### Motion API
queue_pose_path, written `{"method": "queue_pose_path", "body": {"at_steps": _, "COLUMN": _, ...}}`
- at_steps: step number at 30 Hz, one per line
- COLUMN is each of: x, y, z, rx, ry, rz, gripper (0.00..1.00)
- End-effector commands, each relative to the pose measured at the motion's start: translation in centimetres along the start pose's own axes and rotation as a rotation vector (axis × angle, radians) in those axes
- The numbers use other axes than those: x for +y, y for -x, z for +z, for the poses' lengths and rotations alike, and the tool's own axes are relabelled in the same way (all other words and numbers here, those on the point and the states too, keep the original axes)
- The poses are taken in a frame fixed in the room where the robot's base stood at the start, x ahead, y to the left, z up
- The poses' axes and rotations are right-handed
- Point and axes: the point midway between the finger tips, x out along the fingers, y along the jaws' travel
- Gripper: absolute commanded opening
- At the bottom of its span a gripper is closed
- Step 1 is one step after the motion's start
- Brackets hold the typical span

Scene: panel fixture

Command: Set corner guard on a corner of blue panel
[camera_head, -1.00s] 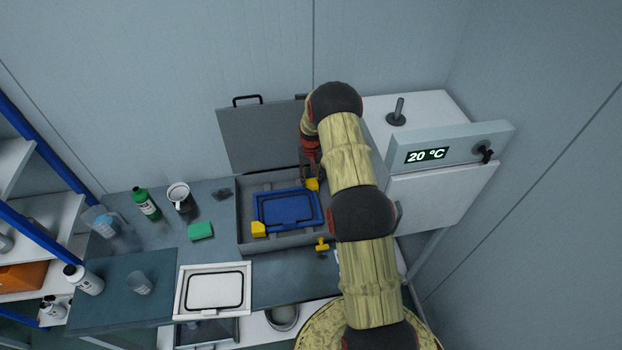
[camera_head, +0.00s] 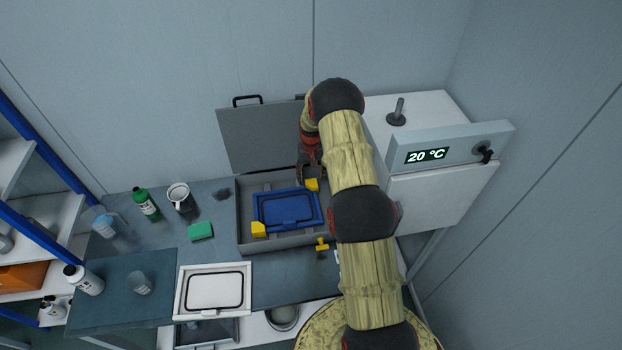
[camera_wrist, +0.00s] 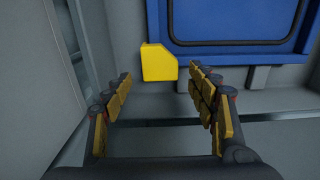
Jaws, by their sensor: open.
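The blue panel (camera_head: 287,209) lies flat in the open grey case. One yellow corner guard (camera_head: 312,184) sits at its far right corner; in the wrist view this guard (camera_wrist: 158,64) overlaps the panel's (camera_wrist: 235,48) corner. I cannot tell how fully it is seated. Another yellow guard (camera_head: 258,229) is at the panel's near left corner. My gripper (camera_head: 309,172) is just beyond the far right guard; in the wrist view its fingers (camera_wrist: 158,82) are spread and empty, the guard lying ahead of the gap between them, apart from both.
The grey case (camera_head: 243,205) has walls close around the panel, and its raised lid (camera_head: 262,138) stands behind. A yellow T-shaped piece (camera_head: 322,244) is at the case's front right. A white box unit (camera_head: 440,195) stands right. A green sponge (camera_head: 201,230) and mug (camera_head: 180,195) are left.

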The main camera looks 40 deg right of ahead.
Motion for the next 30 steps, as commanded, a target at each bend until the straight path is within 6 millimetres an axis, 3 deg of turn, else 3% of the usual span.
{"method": "queue_pose_path", "body": {"at_steps": 9, "x": 0.0, "y": 6.6, "z": -0.1, "rx": 0.002, "ry": 0.000, "rz": 0.000, "gripper": 0.58}}
{"method": "queue_pose_path", "body": {"at_steps": 15, "x": 0.0, "y": 9.2, "z": 0.0, "rx": 0.000, "ry": 0.000, "rz": 0.000, "gripper": 0.58}}
{"method": "queue_pose_path", "body": {"at_steps": 26, "x": 0.0, "y": 10.2, "z": 0.1, "rx": -0.006, "ry": -0.002, "rz": 0.000, "gripper": 0.58}}
{"method": "queue_pose_path", "body": {"at_steps": 30, "x": 0.0, "y": 9.1, "z": 2.1, "rx": -0.048, "ry": -0.003, "rz": -0.001, "gripper": 0.58}}
